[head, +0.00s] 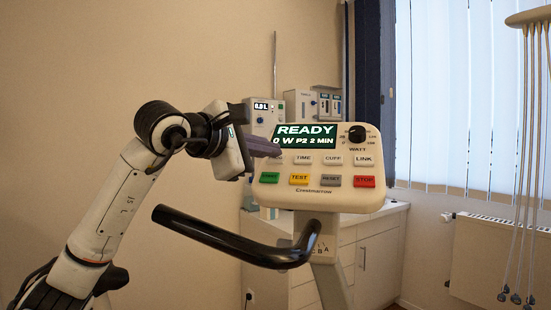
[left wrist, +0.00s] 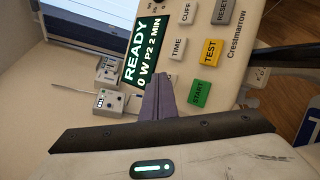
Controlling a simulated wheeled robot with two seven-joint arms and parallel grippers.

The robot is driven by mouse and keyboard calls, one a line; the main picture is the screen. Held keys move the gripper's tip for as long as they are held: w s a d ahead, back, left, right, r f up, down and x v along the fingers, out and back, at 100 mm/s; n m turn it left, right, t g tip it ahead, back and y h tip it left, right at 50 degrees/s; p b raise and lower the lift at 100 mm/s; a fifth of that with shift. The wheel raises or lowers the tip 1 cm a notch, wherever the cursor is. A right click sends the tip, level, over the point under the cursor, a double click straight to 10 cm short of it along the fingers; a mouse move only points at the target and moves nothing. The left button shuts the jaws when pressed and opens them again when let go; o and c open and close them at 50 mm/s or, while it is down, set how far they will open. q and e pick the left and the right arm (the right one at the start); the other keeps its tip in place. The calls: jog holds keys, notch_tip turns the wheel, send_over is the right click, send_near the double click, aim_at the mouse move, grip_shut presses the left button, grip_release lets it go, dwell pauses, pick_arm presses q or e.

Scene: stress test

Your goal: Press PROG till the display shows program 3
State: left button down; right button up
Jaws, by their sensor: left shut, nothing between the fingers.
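The cream console (head: 318,197) has a green-lit display (head: 306,130) that reads READY, 0 W, P2, 2 MIN. The display also reads P2 in the left wrist view (left wrist: 147,55). My left gripper (head: 276,150) is shut and empty, with its fingertips at the left end of the grey button row, just below the display. The fingertips cover most of the button left of TIME (head: 303,159), so its label cannot be read. I cannot tell whether they touch it. In the left wrist view the shut fingers (left wrist: 159,82) point at that same corner. My right gripper is not in view.
CUFF (head: 333,158) and LINK (head: 364,159) continue the row. START (head: 269,178), TEST (head: 299,179), RESET (head: 331,180) and STOP (head: 364,181) lie below, with the WATT knob (head: 356,132) upper right. A black handlebar (head: 235,243) curves below my left arm.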

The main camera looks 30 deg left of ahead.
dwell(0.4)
pick_arm(q)
jog(key=shift+s+d+r+p, duration=0.1)
jog(key=shift+s+r+p, duration=0.3)
jog(key=shift+r+p, duration=0.1)
jog(key=s+r+p, duration=0.1)
jog(key=r, duration=0.1)
jog(key=s+d+r+p, duration=0.1)
jog(key=s+r+p, duration=0.1)
dwell(0.4)
jog(key=s+d+r+p, duration=0.1)
jog(key=s+r+p, duration=0.3)
jog(key=r, duration=0.1)
jog(key=shift+r, duration=0.3)
dwell(0.5)
jog(key=shift+d+f, duration=0.1)
dwell(0.6)
